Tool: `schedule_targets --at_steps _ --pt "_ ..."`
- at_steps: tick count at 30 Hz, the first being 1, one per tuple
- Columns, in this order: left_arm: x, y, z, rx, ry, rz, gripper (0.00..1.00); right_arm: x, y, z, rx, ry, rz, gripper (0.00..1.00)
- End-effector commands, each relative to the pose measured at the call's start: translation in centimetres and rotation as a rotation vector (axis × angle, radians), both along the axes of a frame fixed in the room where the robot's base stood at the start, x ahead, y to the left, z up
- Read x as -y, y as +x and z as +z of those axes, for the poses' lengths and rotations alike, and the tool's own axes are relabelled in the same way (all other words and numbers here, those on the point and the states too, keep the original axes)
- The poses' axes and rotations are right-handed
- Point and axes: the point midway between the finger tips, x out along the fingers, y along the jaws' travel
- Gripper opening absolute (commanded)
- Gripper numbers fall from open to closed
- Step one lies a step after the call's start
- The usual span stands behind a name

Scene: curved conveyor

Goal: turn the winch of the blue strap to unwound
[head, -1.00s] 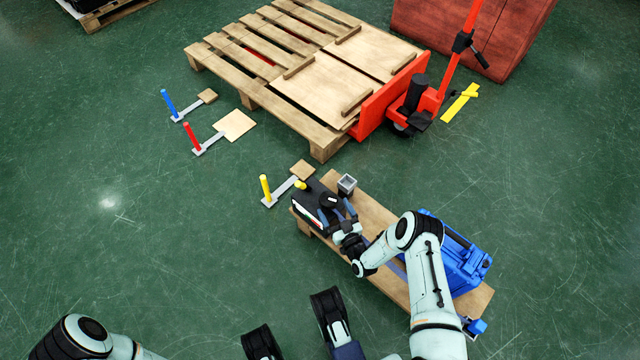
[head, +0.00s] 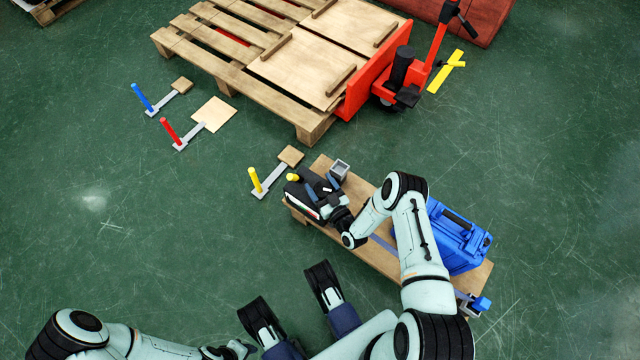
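The bluish strap (head: 383,243) lies along the wooden bench (head: 320,167). A small blue fitting (head: 481,304) sits at the bench's right end; I cannot tell whether it is the winch. A black box (head: 297,196) with a pale front edge and a yellow knob (head: 292,178) sits at the left end. My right gripper (head: 323,188) is over this box, its fingers apart; it hides part of the box, and contact is unclear. My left gripper (head: 238,350) is low at the bottom edge, away from the bench, its fingers too small to judge.
A blue case (head: 458,236) and a grey open metal box (head: 339,169) stand on the bench. A pallet (head: 240,75) and red pallet jack (head: 425,55) are behind.

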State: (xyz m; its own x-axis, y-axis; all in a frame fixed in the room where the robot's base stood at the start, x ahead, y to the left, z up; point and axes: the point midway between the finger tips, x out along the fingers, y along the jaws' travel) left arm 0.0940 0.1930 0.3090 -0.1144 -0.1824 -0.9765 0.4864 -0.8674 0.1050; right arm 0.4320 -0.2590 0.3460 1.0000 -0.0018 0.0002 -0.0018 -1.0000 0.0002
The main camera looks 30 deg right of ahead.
Motion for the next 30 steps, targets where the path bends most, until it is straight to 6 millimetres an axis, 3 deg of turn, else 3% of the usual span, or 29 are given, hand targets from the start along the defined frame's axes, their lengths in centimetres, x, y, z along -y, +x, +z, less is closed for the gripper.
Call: schedule_targets --at_steps 1,3,17,30 --pt "0.00 0.01 0.00 0.000 0.000 0.000 0.51 -0.01 0.01 0.00 0.000 0.000 0.000 0.55" --pt "-0.01 0.00 0.00 0.000 0.000 0.000 0.51 -0.01 0.01 0.00 0.000 0.000 0.000 0.40" --pt "-0.02 -0.13 -0.06 -0.005 0.000 0.000 0.51 -0.13 0.08 0.01 0.000 -0.001 0.095 0.40" --pt "-0.06 -0.44 -0.15 -0.015 -0.001 0.001 0.51 -0.75 -0.05 0.02 0.000 -0.005 0.472 0.40"
